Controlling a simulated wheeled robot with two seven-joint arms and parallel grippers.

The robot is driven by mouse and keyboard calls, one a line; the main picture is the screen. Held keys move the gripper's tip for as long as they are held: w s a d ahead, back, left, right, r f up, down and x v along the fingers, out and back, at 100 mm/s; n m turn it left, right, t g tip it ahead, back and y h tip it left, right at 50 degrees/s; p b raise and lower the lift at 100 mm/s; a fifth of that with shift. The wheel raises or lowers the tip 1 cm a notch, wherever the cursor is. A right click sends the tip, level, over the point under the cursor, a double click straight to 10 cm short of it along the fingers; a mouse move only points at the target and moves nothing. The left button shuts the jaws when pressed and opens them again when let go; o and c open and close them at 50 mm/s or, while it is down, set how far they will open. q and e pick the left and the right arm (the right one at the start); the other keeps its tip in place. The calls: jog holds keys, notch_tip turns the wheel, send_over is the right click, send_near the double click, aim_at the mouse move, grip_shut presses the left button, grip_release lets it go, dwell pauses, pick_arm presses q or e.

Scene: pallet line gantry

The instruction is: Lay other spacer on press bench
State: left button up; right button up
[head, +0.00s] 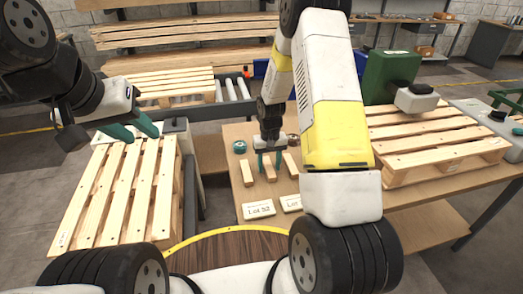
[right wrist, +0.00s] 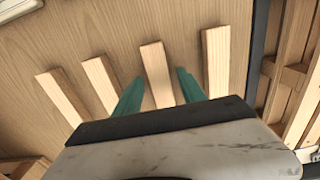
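Several pale wooden spacers lie on a wooden bench top; in the right wrist view one spacer (right wrist: 156,70) lies between my right fingers, with others to its left (right wrist: 102,85) and right (right wrist: 215,62). In the head view a spacer (head: 248,173) lies left of my right gripper and another (head: 292,165) right of it. My right gripper (head: 269,163) is open, its teal fingers either side of the middle spacer with gaps visible; contact cannot be told. My left gripper (head: 134,131) is open and empty above the left pallet. A green press-like machine (head: 385,75) stands at right.
A slatted pallet (head: 118,195) stands at left and another (head: 435,140) lies on the right bench. White lot cards (head: 258,210) lie at the front of the spacer bench (head: 229,137). A roller conveyor (head: 238,92) is behind.

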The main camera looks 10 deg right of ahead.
notch_tip(320, 180, up, 12)
notch_tip(320, 180, up, 15)
jog(key=t+y, duration=0.1)
jog(key=t, duration=0.2)
send_over(269, 168)
jog(key=s, duration=0.8)
jog(key=s+a+r+t, duration=0.1)
jog(key=s+r, duration=0.3)
jog(key=s, duration=0.4)
jog(key=s+a+r+t+y, duration=0.1)
jog(key=s+r, duration=0.3)
jog(key=s, duration=0.4)
jog(key=shift+r+t, duration=0.15)
jog(key=shift+t, duration=0.45)
